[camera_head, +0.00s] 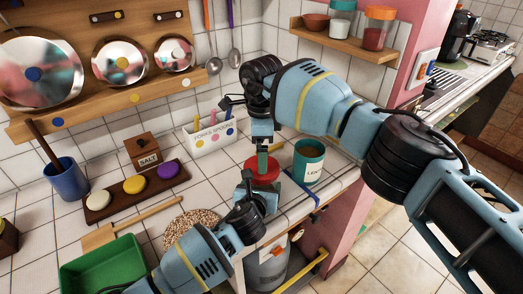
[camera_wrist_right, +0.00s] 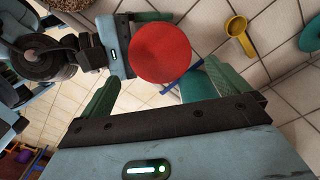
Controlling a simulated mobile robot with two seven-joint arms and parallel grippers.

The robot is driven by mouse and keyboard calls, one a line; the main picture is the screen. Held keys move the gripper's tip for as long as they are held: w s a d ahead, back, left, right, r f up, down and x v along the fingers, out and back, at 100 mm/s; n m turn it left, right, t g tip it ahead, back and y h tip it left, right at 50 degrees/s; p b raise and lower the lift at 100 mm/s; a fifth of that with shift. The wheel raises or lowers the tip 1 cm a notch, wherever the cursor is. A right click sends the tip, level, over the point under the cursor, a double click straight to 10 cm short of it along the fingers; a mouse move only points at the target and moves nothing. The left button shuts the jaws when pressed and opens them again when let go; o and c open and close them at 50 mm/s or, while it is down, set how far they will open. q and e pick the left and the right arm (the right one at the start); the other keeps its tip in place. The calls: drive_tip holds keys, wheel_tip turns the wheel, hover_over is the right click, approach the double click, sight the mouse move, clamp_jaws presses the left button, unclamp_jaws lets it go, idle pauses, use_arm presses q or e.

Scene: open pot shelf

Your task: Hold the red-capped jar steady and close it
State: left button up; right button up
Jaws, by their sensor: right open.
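The red cap (camera_head: 263,168) of the jar shows in the middle of the head view, and as a round red disc (camera_wrist_right: 160,53) in the right wrist view. The jar body is mostly hidden below it. My left gripper (camera_head: 251,190) comes in low from the left and is shut around the jar below the cap; one green finger (camera_wrist_right: 152,16) shows beside the cap. My right gripper (camera_wrist_right: 160,92) is above the cap, pointing down. Its green fingers are open and apart, with the cap seen between and beyond them. I cannot tell whether they touch it.
An open teal jar (camera_head: 309,163) stands right of the red cap, near the counter edge. A yellow scoop (camera_wrist_right: 238,28) lies behind. A round trivet (camera_head: 190,227), green tray (camera_head: 103,265) and white spice box (camera_head: 211,137) stand to the left and back.

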sight(261, 181)
drive_tip(key=shift+r+n, duration=1.2)
drive_tip(key=shift+r, duration=0.05)
drive_tip(key=shift+f, duration=0.15)
drive_tip(key=shift+f, duration=3.9)
drive_tip(key=c, duration=0.9)
drive_tip(key=shift+m, duration=1.7)
drive_tip(key=o, duration=0.9)
